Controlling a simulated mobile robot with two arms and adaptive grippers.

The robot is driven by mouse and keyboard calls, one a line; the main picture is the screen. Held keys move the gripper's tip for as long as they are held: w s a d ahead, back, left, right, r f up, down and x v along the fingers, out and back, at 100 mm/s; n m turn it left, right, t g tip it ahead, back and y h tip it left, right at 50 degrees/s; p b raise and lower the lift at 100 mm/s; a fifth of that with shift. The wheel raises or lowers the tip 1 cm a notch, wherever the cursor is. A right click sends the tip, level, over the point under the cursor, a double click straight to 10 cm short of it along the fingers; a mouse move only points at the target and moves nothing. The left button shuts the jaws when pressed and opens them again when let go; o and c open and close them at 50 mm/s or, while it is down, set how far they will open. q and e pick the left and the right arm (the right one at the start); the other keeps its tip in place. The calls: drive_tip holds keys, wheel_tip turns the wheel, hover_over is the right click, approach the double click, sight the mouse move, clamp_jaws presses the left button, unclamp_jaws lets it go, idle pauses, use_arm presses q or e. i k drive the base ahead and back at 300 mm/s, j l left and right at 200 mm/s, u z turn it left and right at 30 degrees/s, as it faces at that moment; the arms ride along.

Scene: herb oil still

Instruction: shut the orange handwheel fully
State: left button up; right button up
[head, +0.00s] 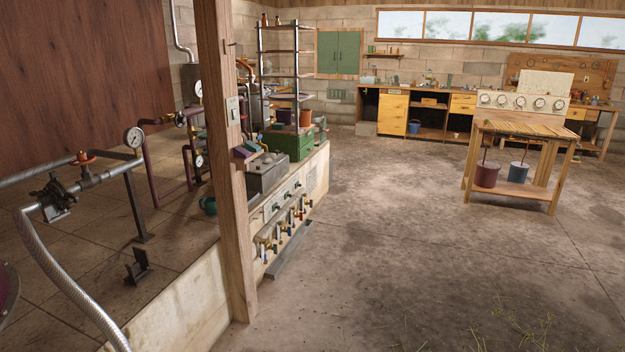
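A small orange handwheel (83,157) sits on top of a grey metal pipe at the left, close to a pressure gauge (134,137). It is small in view, and I cannot tell how far it is turned. Neither of my grippers shows in the head view, so nothing of mine is seen touching the wheel.
The pipe (112,174) runs above a raised tiled platform (190,245) with a pale front wall. A braided hose (65,275) hangs at the lower left. A wooden post (228,190) stands right of the wheel. Open floor (420,240) lies to the right, before a wooden cart (515,190).

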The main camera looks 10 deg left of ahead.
sight(81, 158)
drive_tip(key=i+l, duration=0.1)
drive_tip(key=i, duration=1.5)
drive_tip(key=i+u, duration=0.4)
drive_tip(key=i+l+u, duration=0.15)
drive_tip(key=u, duration=0.3)
drive_tip(key=i+l+u, duration=0.25)
drive_tip(key=u, duration=0.15)
drive_tip(key=i, duration=0.05)
